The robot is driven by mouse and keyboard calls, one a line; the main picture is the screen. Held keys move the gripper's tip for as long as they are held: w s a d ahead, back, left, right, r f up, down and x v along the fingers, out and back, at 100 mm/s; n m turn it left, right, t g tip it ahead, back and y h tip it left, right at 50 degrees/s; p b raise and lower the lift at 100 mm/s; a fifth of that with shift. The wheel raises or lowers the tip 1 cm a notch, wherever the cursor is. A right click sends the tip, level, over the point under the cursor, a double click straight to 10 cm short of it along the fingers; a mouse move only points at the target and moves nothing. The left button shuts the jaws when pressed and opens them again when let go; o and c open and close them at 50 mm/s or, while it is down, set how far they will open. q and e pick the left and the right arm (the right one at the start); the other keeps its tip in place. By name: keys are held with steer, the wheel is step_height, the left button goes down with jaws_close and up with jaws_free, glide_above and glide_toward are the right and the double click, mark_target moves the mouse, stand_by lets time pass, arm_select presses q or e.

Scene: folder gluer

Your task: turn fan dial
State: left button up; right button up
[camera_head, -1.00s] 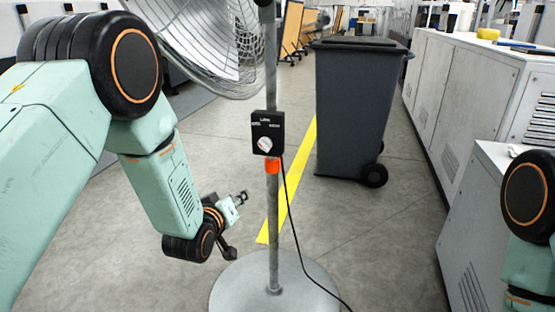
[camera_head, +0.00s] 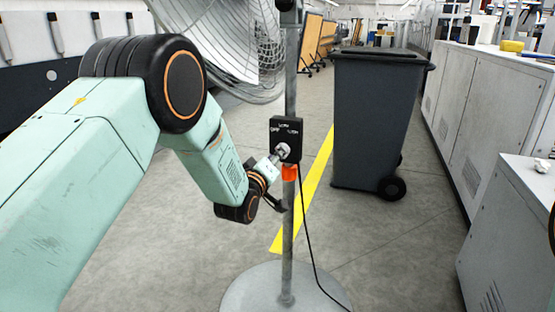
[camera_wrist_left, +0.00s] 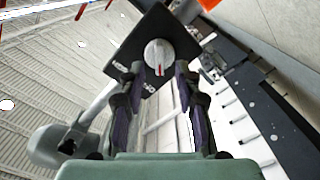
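The fan's black control box (camera_head: 285,132) is fixed to the grey pole and carries several white labels. In the left wrist view the box (camera_wrist_left: 126,58) appears tilted, with the round pale dial (camera_wrist_left: 158,50) on its face and a red mark on the dial's near part. My left gripper (camera_wrist_left: 160,74) has its two dark fingers apart, with the tips at either side of the dial's near edge. I cannot tell whether they touch it. In the head view my left gripper (camera_head: 279,153) is at the box's lower front and partly hides the dial. My right gripper is out of view.
The fan pole (camera_head: 289,225) rises from a round base (camera_head: 270,288), with the fan cage (camera_head: 235,45) above left. A cable (camera_head: 306,240) hangs beside the pole. A dark wheeled bin (camera_head: 372,120) stands behind right. White cabinets (camera_head: 480,110) line the right side.

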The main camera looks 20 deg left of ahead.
arm_select(q)
steer(key=shift+w, duration=0.85)
jaws_close()
